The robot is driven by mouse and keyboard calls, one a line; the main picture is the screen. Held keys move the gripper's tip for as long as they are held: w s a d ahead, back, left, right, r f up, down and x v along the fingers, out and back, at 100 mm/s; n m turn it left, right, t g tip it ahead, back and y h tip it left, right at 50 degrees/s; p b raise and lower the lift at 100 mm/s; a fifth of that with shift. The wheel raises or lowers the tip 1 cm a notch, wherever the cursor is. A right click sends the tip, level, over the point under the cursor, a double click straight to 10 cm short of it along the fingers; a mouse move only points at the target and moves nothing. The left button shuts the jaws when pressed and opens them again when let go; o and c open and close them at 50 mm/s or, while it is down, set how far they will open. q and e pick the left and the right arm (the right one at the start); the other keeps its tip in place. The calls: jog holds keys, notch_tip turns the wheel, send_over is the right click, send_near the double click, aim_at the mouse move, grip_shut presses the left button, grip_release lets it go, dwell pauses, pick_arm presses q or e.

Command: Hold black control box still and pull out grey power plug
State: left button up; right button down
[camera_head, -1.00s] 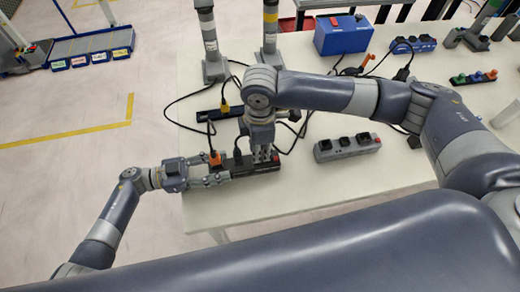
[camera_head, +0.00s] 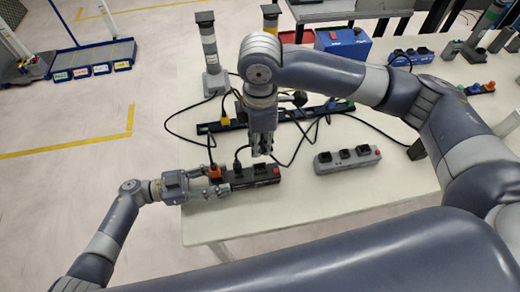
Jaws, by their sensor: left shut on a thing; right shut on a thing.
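The black control box (camera_head: 234,184) lies near the table's left front corner, with an orange plug (camera_head: 215,172) and a black plug (camera_head: 240,160) upright in it. A red button is at its right end. My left gripper (camera_head: 221,185) is shut on the left end of the box. My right gripper (camera_head: 262,152) points down above the right half of the box, apart from it. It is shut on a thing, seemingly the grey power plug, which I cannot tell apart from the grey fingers.
A grey socket box (camera_head: 347,160) lies to the right. A long black strip (camera_head: 290,115) with cables lies behind my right gripper. A blue box (camera_head: 343,41) and a grey post (camera_head: 210,55) stand at the back. The front right table surface is clear.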

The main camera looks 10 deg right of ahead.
jog(key=shift+r, duration=0.3)
pick_arm(q)
jog(key=o, duration=1.3)
jog(key=a, duration=1.2)
jog(key=shift+w, duration=0.25)
